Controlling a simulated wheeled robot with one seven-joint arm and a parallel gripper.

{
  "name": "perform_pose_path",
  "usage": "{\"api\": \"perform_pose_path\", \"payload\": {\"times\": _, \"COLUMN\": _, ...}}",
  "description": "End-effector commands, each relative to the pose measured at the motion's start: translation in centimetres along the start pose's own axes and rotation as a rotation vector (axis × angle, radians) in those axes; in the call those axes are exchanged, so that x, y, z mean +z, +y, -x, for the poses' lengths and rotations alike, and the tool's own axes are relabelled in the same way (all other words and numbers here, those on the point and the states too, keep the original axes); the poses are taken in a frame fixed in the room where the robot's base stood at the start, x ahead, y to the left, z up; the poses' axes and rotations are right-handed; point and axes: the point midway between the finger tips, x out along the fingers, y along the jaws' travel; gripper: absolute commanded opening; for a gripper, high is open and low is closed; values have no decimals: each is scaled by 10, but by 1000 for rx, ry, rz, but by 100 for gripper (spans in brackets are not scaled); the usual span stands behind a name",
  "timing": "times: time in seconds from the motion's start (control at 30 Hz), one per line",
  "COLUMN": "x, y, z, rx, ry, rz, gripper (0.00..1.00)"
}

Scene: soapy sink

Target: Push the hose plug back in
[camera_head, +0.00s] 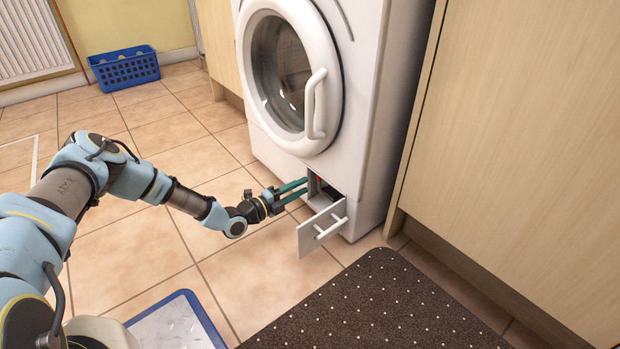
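The washing machine's low service compartment (327,201) is uncovered, its white hatch flap (314,235) swung out in front. A small red part (318,183) and something dark show inside it, too small to make out. I cannot tell the hose or its plug apart there. My gripper (306,186) reaches in from the left, its two teal fingers pointing at the opening. A gap shows between the fingers, and I see nothing held in it. The tips are at the opening's left edge; whether they touch anything inside is unclear.
The round washing machine door (290,78) is above the compartment. A dark dotted mat (385,305) and a blue-rimmed tray (178,325) lie on the tiles in front. A wooden cabinet (510,150) closes off the right. A blue basket (124,70) stands at the back wall. Tiled floor on the left is clear.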

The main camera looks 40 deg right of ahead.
Motion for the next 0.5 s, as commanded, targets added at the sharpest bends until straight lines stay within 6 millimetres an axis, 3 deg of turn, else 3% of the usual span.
{"api": "perform_pose_path", "payload": {"times": 0.2, "x": 0, "y": -3, "z": 39, "rx": 1, "ry": -2, "rz": 2, "gripper": 38}}
{"api": "perform_pose_path", "payload": {"times": 0.5, "x": 0, "y": 0, "z": 57, "rx": 0, "ry": 0, "rz": 1, "gripper": 38}}
